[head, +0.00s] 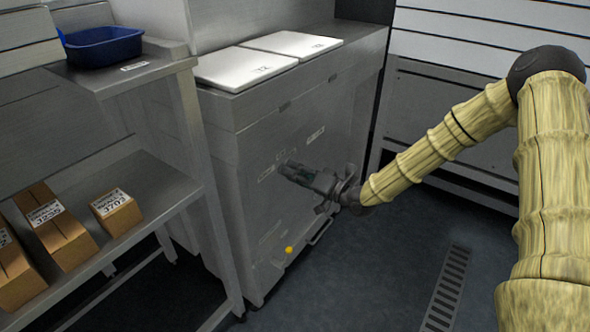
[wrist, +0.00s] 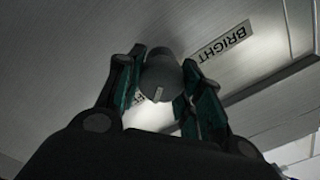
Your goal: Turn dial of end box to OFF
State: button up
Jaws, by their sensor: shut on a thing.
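The end box is a grey steel cabinet (head: 255,215) with a smooth front, in the middle of the head view. My gripper (head: 289,167) reaches its front panel from the right. In the wrist view a round grey dial (wrist: 161,68) with a short pale mark on it sits between my two dark green fingers, and my gripper is shut on it. A "BRIGHT" label (wrist: 224,42) is to the right of the dial. Another label (wrist: 138,99) at the dial's lower left is mostly hidden. In the head view my gripper hides the dial.
Two white boards (head: 245,68) lie on the cabinet top. A steel shelf unit (head: 150,175) at left holds cardboard boxes (head: 117,212) and a blue bin (head: 103,46). A yellow spot (head: 289,249) shows low on the front. Dark floor with a drain grate (head: 446,290) is open at right.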

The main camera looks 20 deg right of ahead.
jog(key=shift+d+m, duration=0.1)
jog(key=shift+m, duration=0.5)
jog(key=o, duration=1)
jog(key=shift+s, duration=0.1)
jog(key=v, duration=1.2)
jog(key=shift+d, duration=0.1)
